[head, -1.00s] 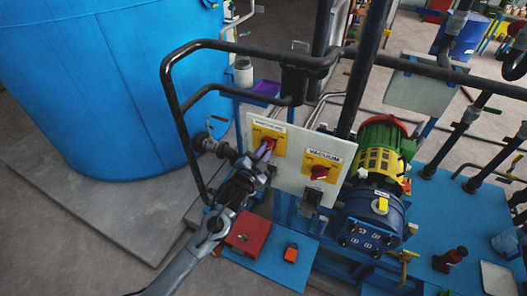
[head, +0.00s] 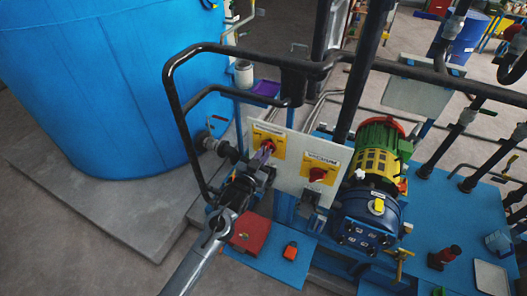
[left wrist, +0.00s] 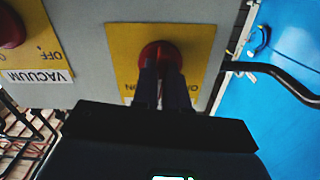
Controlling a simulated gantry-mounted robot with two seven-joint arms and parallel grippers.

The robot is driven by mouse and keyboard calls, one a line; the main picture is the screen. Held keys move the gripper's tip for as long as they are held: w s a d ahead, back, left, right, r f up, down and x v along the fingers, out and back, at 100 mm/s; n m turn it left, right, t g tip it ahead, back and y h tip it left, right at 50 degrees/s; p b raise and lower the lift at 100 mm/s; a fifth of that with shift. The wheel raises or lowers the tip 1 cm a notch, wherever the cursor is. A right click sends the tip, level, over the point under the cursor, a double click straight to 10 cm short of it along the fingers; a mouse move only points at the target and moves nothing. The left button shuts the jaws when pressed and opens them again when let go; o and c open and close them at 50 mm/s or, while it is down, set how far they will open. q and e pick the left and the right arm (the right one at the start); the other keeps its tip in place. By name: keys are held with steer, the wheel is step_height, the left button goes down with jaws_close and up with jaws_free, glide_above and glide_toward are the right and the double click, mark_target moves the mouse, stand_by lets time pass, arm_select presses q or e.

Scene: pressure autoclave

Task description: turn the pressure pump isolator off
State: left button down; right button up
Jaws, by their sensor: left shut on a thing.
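The pressure pump isolator is a red knob (head: 268,145) on a yellow plate, on the left of a pale panel (head: 291,183). My left gripper (head: 262,157) comes from the lower left and is shut on this knob. In the left wrist view the two dark fingers (left wrist: 162,84) lie over the lower part of the red knob (left wrist: 160,50). The fingers hide part of the knob and the plate lettering, so I cannot tell its setting. My right gripper is in neither view.
A second red knob on a yellow plate, marked VACUUM (head: 317,174), sits to the right. A black handrail (head: 172,85) bends around the panel's left side. A green and yellow motor (head: 375,150) stands at the right, and a red box (head: 251,233) lies below.

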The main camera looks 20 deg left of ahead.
arm_select(q)
steer(key=n+p, duration=0.2)
steer(key=n, duration=0.3)
steer(key=shift+n, duration=0.3)
steer(key=n+p, duration=0.2)
steer(key=n, duration=0.3)
stand_by(0.4)
steer(key=c, duration=1.2)
jaws_free()
steer(key=shift+o, duration=0.2)
